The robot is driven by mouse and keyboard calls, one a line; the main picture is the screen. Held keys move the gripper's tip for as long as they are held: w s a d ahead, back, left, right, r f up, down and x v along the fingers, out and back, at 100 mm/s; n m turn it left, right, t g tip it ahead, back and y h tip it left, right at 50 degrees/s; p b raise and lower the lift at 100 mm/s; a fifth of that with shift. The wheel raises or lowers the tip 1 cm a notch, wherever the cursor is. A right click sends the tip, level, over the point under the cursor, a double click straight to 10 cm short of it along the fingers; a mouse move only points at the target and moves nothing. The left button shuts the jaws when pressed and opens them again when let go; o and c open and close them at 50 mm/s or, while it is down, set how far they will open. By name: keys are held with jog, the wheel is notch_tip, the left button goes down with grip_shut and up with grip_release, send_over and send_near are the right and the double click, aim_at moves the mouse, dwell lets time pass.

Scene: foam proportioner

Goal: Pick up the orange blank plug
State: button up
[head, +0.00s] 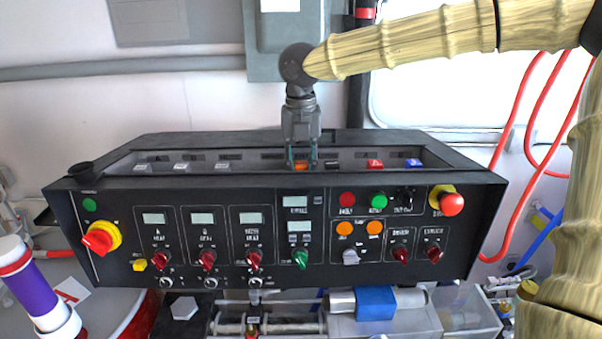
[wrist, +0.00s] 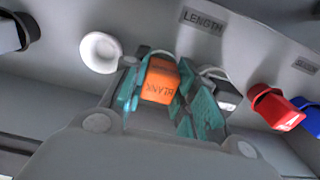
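The orange blank plug (head: 301,166) sits in the recessed tray along the top of the black control panel, below my gripper. In the wrist view the orange plug (wrist: 161,82) is a small block with dark lettering, between the two teal fingers. My gripper (head: 302,160) points down into the tray, with one finger on each side of the plug. In the wrist view my gripper (wrist: 170,95) has its left finger close against the plug and a narrow dark gap at the right finger. The fingers look open around it. The plug's underside is hidden.
In the same tray are a black plug (head: 333,165), a red plug (head: 375,163), a blue plug (head: 413,163) and several white-grey ones to the left. A round white piece (wrist: 100,52) is close to the left finger. The tray's front wall (head: 240,180) is near the fingers.

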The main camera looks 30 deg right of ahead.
aim_at(301, 163)
jog(key=shift+r, duration=0.1)
jog(key=shift+c, duration=0.3)
notch_tip(301, 163, up, 15)
jog(key=p, duration=0.1)
jog(key=shift+p, duration=0.35)
dwell(0.3)
